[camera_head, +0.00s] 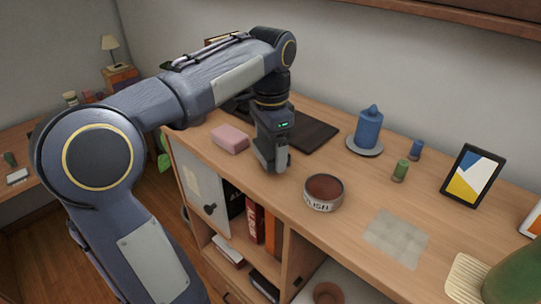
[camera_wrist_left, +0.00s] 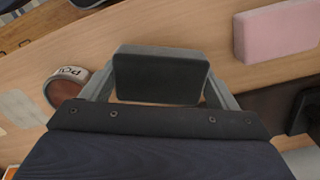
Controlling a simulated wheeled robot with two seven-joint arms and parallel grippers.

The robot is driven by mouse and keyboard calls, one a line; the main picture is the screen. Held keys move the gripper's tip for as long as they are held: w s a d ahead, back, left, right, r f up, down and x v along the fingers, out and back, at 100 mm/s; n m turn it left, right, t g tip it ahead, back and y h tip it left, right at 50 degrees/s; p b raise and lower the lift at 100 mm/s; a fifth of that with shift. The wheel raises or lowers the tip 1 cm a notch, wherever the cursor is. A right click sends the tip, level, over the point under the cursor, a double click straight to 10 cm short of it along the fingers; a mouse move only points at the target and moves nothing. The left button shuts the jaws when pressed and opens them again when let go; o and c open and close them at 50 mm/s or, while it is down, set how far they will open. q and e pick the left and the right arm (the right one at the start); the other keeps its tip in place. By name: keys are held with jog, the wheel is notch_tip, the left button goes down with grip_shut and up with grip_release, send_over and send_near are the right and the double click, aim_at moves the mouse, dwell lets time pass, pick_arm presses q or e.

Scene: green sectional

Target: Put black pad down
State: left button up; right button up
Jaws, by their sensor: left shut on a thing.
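My left gripper (camera_head: 274,164) points down over the wooden cabinet top (camera_head: 310,225), between a pink block and a round bowl. In the left wrist view, the black pad (camera_wrist_left: 160,78) is a small dark rounded block held between the two grey fingers (camera_wrist_left: 160,88). In the head view I cannot clearly pick the pad out from the gripper. Whether the pad touches the wood is hard to tell. My right gripper is not in view.
The pink block (camera_head: 230,138) lies left of the gripper, the bowl (camera_head: 323,192) to the right, and a dark flat board (camera_head: 314,132) behind. Wood near the front edge is bare.

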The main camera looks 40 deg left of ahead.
aim_at(271, 146)
pick_arm(q)
jog(key=shift+f, duration=1.45)
jog(key=shift+f, duration=0.2)
jog(key=o, duration=0.8)
jog(key=shift+r, duration=0.15)
notch_tip(271, 146, up, 12)
jog(key=shift+r+p, duration=0.1)
jog(key=shift+p, duration=0.4)
